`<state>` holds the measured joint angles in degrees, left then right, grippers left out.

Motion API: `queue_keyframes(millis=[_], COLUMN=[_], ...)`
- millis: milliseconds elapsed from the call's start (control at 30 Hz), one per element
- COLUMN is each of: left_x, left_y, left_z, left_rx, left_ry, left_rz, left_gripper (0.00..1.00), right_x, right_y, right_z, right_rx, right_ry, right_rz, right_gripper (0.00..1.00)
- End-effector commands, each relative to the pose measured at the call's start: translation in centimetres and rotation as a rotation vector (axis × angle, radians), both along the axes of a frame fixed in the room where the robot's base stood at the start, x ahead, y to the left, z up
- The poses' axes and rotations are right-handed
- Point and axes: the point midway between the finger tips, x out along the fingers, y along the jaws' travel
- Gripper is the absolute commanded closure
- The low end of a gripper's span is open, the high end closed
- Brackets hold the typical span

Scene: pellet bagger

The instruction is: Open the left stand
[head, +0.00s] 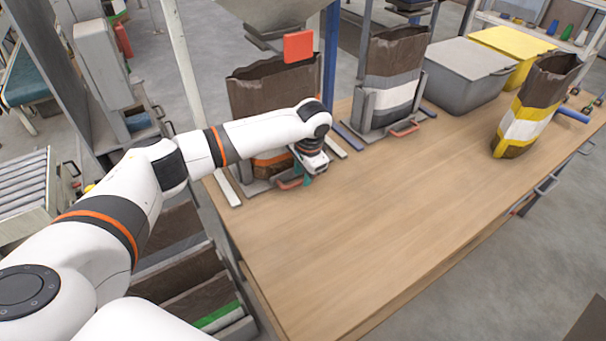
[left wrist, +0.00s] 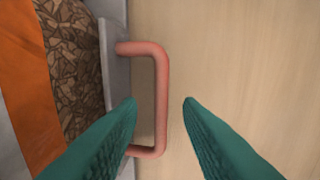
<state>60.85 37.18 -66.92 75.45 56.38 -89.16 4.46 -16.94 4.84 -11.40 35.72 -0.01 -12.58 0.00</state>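The left stand (head: 255,187) is a grey metal holder at the back left of the wooden table, with a dark brown bag (head: 262,92) in it. Its red handle (head: 289,184) is partly hidden by my left gripper (head: 302,181) in the head view. In the left wrist view the handle (left wrist: 161,95) is a red U-shaped bar on the stand's grey plate (left wrist: 117,70). My left gripper (left wrist: 162,102) has its two green fingers apart, one on each side of the handle's outer bar. No finger clearly touches it. My right gripper is not in view.
A second stand (head: 365,122) with a brown and white bag and a red handle (head: 405,129) stands to the right. A grey bin (head: 465,75), a yellow bin (head: 512,48) and a yellow-banded bag (head: 528,115) stand farther right. The table's front (head: 390,220) is clear.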

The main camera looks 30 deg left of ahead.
Motion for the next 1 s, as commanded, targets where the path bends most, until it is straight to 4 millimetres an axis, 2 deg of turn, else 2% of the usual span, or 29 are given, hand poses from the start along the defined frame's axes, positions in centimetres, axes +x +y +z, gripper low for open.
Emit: queue_keyframes(millis=[133, 400, 433, 600, 633, 1000], left_x=[0.06, 0.08, 0.08, 0.08, 0.08, -0.06], left_y=[0.17, 0.19, 0.18, 0.18, 0.18, -0.06], left_z=[-0.97, -1.1, -1.09, -1.07, -1.07, -0.93], left_rx=[0.001, 0.001, 0.001, 0.001, 0.001, 0.0], left_ry=[0.0, 0.0, 0.0, 0.0, 0.0, 0.0], left_rz=[0.0, -0.001, -0.001, -0.001, -0.001, -0.001], left_gripper=[0.68, 0.68, 0.69, 0.97, 1.0, 1.0], right_x=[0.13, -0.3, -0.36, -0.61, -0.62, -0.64], right_y=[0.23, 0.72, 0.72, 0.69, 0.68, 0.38], right_z=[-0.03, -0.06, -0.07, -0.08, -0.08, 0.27], right_rx=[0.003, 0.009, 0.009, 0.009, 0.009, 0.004], right_ry=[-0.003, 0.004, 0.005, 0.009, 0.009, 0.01], right_rz=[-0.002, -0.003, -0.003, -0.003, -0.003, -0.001], right_gripper=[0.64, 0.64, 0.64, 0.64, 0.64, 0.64])
